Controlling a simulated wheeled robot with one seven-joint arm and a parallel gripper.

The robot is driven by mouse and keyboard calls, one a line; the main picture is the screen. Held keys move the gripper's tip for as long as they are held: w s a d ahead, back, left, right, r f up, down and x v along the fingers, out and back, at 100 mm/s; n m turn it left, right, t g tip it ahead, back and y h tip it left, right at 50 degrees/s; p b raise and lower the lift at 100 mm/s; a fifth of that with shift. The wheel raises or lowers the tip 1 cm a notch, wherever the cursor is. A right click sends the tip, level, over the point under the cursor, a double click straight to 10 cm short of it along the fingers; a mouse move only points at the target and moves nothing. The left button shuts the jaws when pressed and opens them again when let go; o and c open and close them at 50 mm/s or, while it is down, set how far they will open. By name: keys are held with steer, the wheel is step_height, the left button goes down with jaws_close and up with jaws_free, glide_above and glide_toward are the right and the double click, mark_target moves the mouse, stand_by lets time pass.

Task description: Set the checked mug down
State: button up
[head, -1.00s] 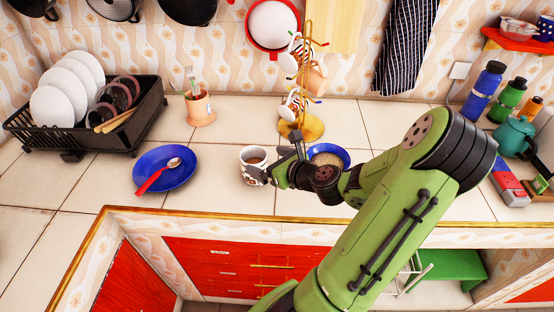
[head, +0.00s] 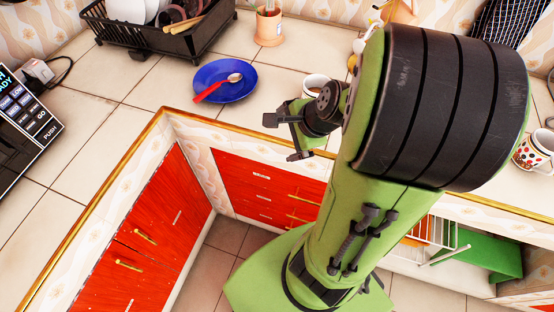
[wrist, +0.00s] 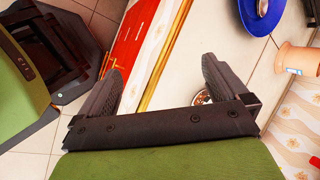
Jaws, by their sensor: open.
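A white mug (head: 314,84) with dark contents stands upright on the tiled counter (head: 130,95) in the head view. My wrist hides its lower part, so its pattern cannot be made out there. A small patterned part of the mug (wrist: 202,97) shows in the wrist view, behind the right finger and the palm bar. My gripper (head: 284,138) is open and empty, apart from the mug, on its near side over the counter's front edge. In the wrist view the gripper's two fingers (wrist: 162,72) are spread with nothing between them.
A blue plate (head: 224,82) with a red-handled spoon lies left of the mug. A terracotta cup (head: 268,28) and a black dish rack (head: 150,35) stand behind. A dotted mug (head: 535,150) is at the far right. Bare counter lies between the plate and the mug.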

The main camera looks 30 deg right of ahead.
steer(key=s+a+r+n+h, duration=0.1)
steer(key=s+a+r+n, duration=0.9)
steer(key=n, duration=1)
steer(key=shift+s+a, duration=0.2)
steer(key=shift+s, duration=0.15)
step_height(320, 180, up, 6)
steer(key=p, duration=0.6)
